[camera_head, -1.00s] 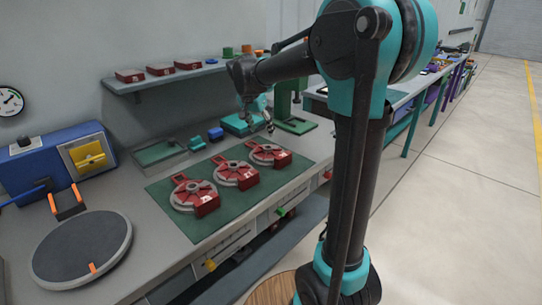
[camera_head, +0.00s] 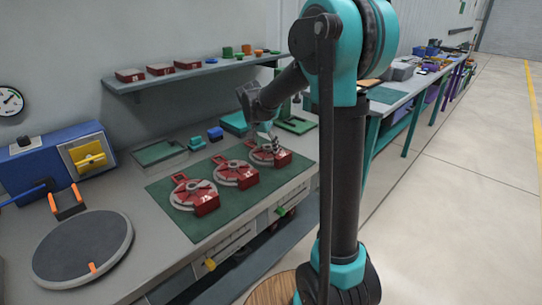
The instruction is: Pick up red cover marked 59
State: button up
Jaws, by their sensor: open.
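Three red covers sit on grey round discs on the green mat (camera_head: 228,208): a near-left cover (camera_head: 206,200), a middle cover (camera_head: 240,177) and a far-right cover (camera_head: 281,158). Each has a small pale mark on its front, but the marks are too small to read surely, so I cannot tell which is 59. My gripper (camera_head: 274,146) is open and points down over the far-right cover, hiding part of it and its disc. I cannot tell whether the fingers touch it.
A wall shelf (camera_head: 215,70) above the bench holds several red boxes and small coloured parts. A dark round turntable (camera_head: 82,248) and a blue machine (camera_head: 50,165) stand at the left. Green trays (camera_head: 160,152) and blue blocks (camera_head: 215,134) lie behind the mat.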

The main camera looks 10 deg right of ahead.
jog(key=shift+c, duration=0.3)
grip_shut()
jog(key=shift+r, duration=0.1)
